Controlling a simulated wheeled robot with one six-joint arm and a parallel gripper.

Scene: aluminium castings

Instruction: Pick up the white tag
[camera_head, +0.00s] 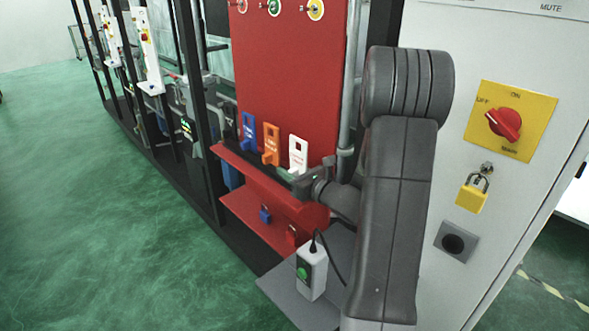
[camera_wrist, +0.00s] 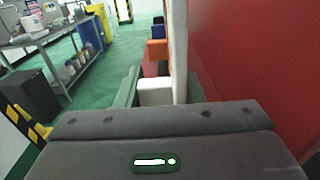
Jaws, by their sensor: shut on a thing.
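The white tag (camera_head: 298,154) stands upright at the right end of a row of three tags on the red board's ledge. My gripper (camera_head: 297,179) reaches in from the right and is shut on the lower part of the white tag. In the wrist view the white tag (camera_wrist: 155,92) shows as a pale block just beyond the gripper body. The gripped part is mostly hidden.
The orange tag (camera_head: 271,144) and blue tag (camera_head: 248,133) stand to the left of the white one. The red board (camera_head: 290,80) rises close behind. A grey cabinet (camera_head: 480,200) with a yellow padlock (camera_head: 471,196) stands at right. Green floor (camera_head: 90,210) lies open at left.

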